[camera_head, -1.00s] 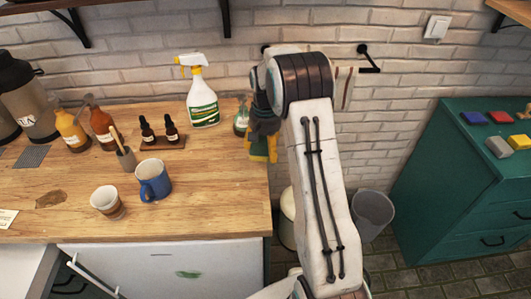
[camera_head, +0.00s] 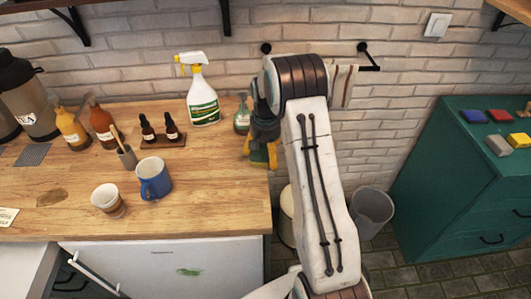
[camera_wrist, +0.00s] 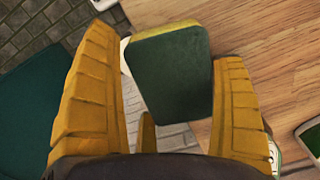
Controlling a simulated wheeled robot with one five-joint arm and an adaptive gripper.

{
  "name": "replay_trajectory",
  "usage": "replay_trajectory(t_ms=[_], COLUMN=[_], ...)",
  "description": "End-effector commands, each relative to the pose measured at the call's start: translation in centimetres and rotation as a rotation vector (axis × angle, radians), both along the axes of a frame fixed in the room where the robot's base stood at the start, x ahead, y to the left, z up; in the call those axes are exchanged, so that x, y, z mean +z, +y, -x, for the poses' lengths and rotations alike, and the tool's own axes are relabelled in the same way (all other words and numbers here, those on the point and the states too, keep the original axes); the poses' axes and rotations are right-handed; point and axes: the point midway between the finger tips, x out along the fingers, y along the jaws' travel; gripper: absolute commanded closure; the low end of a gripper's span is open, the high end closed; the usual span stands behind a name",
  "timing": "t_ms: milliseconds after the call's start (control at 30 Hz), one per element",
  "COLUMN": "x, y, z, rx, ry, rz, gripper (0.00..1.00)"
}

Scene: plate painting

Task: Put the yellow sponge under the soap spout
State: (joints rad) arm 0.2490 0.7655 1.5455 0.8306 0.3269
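My gripper (camera_head: 262,150) hangs over the right edge of the wooden counter, partly hidden by my arm. In the wrist view its two yellow fingers (camera_wrist: 168,100) close on the sides of the sponge (camera_wrist: 170,75), which has a dark green face and a yellow edge. The sponge is barely distinguishable in the head view. A small green bottle (camera_head: 242,121) stands on the counter just behind and left of my gripper. An amber pump bottle (camera_head: 102,122) and an orange-yellow pump bottle (camera_head: 70,130) stand farther left. I cannot tell which spout is the soap spout.
A white spray bottle (camera_head: 203,100) stands by the wall. Two dark dropper bottles (camera_head: 160,131), a blue mug (camera_head: 153,180) and a cup (camera_head: 107,201) stand on the counter (camera_head: 215,190). A grey bin (camera_head: 371,215) and a green cabinet (camera_head: 440,195) are to the right.

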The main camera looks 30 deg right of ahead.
Motion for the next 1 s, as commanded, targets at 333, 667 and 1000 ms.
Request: replay_trajectory(t_ms=[333, 667, 1000], x=[0.0, 0.1, 5.2], y=[0.0, 0.0, -0.1], z=[0.0, 0.0, 0.6], rx=[0.000, 0.000, -0.001], ry=[0.000, 0.001, -0.004], rz=[0.000, -0.001, 0.001], gripper=[0.00, 0.00, 0.00])
